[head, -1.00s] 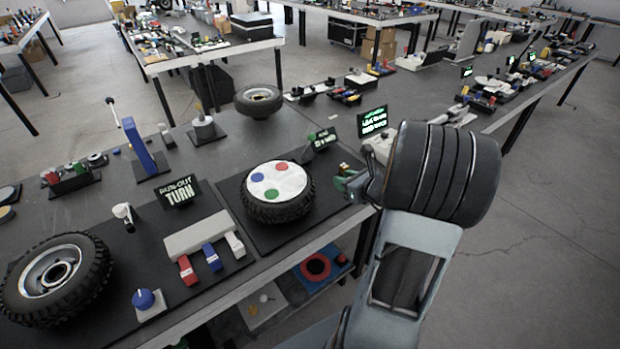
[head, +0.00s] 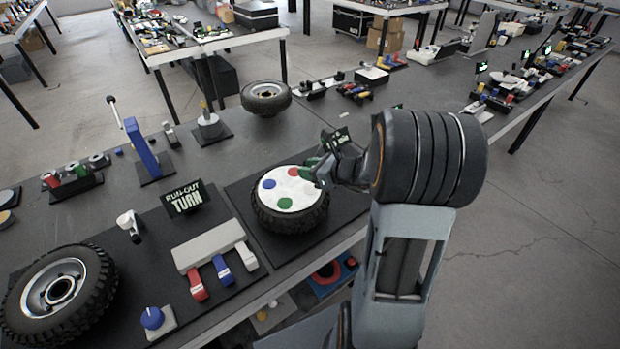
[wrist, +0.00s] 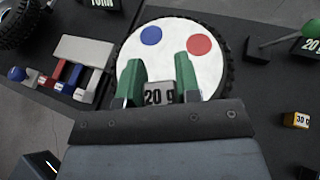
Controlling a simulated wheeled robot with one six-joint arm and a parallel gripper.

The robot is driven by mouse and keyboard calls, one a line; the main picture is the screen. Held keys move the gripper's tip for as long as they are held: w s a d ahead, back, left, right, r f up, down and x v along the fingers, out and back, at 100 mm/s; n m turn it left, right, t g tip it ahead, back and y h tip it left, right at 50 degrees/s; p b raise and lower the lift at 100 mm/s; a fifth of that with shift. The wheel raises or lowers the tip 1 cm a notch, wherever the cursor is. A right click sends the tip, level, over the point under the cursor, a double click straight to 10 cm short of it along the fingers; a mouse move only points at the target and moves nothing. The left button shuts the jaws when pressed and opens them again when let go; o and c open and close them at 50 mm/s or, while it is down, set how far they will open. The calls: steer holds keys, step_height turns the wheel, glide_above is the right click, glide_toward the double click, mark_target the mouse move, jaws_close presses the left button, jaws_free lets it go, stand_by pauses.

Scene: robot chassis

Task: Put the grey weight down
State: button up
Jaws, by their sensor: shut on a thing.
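My gripper (wrist: 158,82) has two green fingers shut on the grey weight (wrist: 160,93), whose face reads "20 g". In the head view my gripper (head: 312,168) is over the right edge of the white disc (head: 300,197) on a lying tyre (head: 290,217); the weight cannot be made out there. The disc also shows behind the fingers in the wrist view (wrist: 172,46). It carries a blue dot (wrist: 151,36) and a red dot (wrist: 199,44). A green dot (head: 285,203) shows in the head view. I cannot tell whether the weight touches the disc.
A yellow "30 g" block (wrist: 296,119) lies on the dark mat right of the tyre in the wrist view. A "RUN-OUT TURN" sign (head: 183,198), red, blue and white levers (head: 222,270) and another wheel (head: 58,292) are to the left in the head view.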

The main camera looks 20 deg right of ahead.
glide_above(306, 187)
step_height(306, 187, down, 5)
steer(key=shift+r, duration=0.2)
steer(key=shift+d+f, duration=0.1)
steer(key=shift+f, duration=1.4)
steer(key=shift+f, duration=0.1)
steer(key=shift+f, duration=0.15)
steer(key=o, duration=0.9)
